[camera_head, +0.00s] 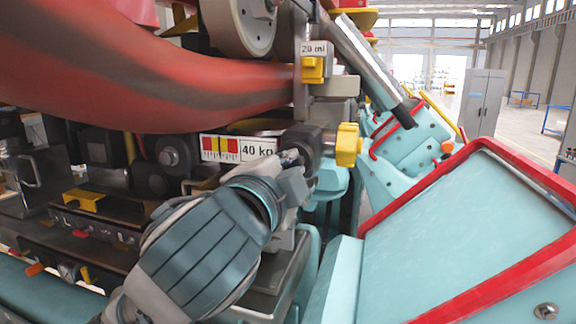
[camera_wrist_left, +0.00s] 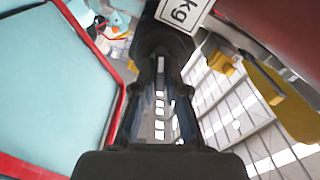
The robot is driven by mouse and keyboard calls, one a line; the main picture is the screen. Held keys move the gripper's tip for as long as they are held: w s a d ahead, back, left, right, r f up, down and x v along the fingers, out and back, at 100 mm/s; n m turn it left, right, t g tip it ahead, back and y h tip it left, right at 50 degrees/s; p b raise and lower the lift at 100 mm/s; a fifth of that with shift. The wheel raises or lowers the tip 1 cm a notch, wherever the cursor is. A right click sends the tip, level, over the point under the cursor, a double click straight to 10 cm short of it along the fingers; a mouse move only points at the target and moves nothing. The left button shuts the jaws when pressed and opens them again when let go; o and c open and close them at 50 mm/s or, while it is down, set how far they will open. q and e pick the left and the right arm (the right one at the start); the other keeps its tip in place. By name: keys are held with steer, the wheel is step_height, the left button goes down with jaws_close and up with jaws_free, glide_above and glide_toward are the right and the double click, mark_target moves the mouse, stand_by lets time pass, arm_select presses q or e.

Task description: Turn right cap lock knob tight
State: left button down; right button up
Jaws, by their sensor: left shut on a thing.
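A dark round knob (camera_head: 302,146) sits just right of the "40 kg" label (camera_head: 238,149) on the train's side. In the left wrist view the same dark knob (camera_wrist_left: 163,38) fills the space between the fingertips, beside the label (camera_wrist_left: 184,12). My left gripper (camera_head: 296,163) comes up from the lower left and is shut on the dark knob. Its two fingers show in the left wrist view (camera_wrist_left: 162,62). The finger contact is partly hidden by the gripper body in the head view. My right gripper is in neither view.
A yellow block-shaped part (camera_head: 348,145) sticks out just right of the knob. A red curved body (camera_head: 150,85) hangs above. A teal panel with a red rim (camera_head: 480,215) stands to the right.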

arm_select(q)
steer(key=shift+d+f+m+p, duration=0.1)
steer(key=shift+f+m+p, duration=0.1)
steer(key=shift+m, duration=0.95)
steer(key=shift+f+m+p, duration=0.1)
steer(key=shift+m+p, duration=0.1)
steer(key=shift+m, duration=0.95)
steer(key=shift+w+f, duration=0.1)
steer(key=c, duration=1.2)
jaws_free()
steer(key=shift+w, duration=0.1)
steer(key=v, duration=1.2)
steer(key=shift+w, duration=0.1)
